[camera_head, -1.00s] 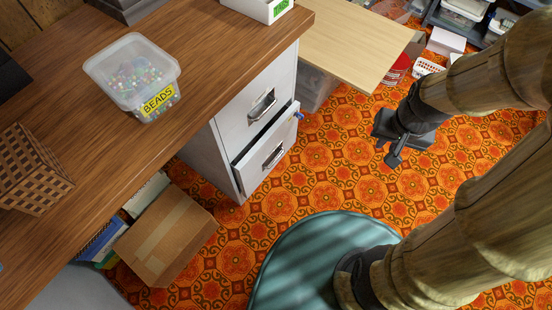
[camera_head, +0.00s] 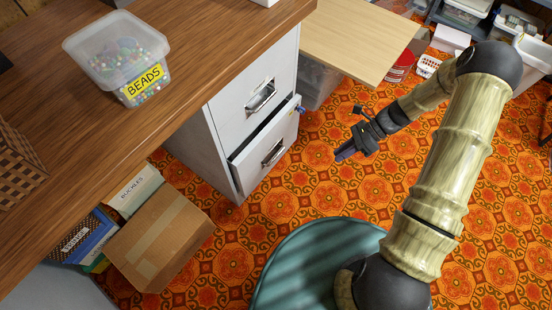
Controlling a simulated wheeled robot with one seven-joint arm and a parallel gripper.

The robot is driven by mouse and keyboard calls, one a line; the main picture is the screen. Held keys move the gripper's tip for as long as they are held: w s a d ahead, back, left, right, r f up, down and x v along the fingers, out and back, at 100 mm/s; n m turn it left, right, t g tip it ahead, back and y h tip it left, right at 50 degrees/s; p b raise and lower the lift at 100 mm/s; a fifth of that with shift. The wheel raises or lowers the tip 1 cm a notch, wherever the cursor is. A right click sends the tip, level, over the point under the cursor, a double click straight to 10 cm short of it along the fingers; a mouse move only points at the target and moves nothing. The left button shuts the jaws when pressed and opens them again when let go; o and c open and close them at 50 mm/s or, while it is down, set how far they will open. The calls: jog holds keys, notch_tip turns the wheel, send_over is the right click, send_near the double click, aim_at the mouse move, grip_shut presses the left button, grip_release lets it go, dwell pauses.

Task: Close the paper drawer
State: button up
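A white two-drawer filing cabinet (camera_head: 185,143) stands under the wooden desk. Its upper drawer (camera_head: 258,86) has a metal handle and sits flush. The lower drawer (camera_head: 266,146) stands a little way out, its front proud of the cabinet and a dark gap along its top edge. I take this to be the paper drawer; no label on it is legible. A small blue thing shows at its upper right corner. My gripper (camera_head: 346,153) is over the carpet to the right of the lower drawer, apart from it and pointing left. Its fingers are too small to read as open or shut.
The desk (camera_head: 175,60) overhangs the cabinet and carries a clear tub of beads (camera_head: 118,60). A cardboard box (camera_head: 158,240) stands left of the cabinet. A light wooden board (camera_head: 350,40) is behind my gripper. Patterned carpet between gripper and drawer is clear.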

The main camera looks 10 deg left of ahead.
aim_at(276, 156)
jog(key=w+a+f+m+t+y+b, duration=0.1)
jog(key=a+f+m+t+y+b, duration=0.1)
jog(key=f+m+y, duration=0.4)
jog(key=w+a+f+m+t+y+b, duration=0.2)
jog(key=f+m+y, duration=0.3)
jog(key=f+m, duration=0.6)
notch_tip(276, 156, down, 3)
jog(key=shift+a+f+m+t+y+b, duration=0.2)
jog(key=shift+m+t+y+b, duration=0.2)
jog(key=shift+t+b, duration=0.25)
jog(key=a+r+b, duration=0.1)
jog(key=a, duration=0.4)
jog(key=a+r+b, duration=0.1)
jog(key=a, duration=0.5)
jog(key=a+r+b, duration=0.1)
jog(key=a, duration=0.5)
jog(key=shift+a, duration=0.1)
grip_shut()
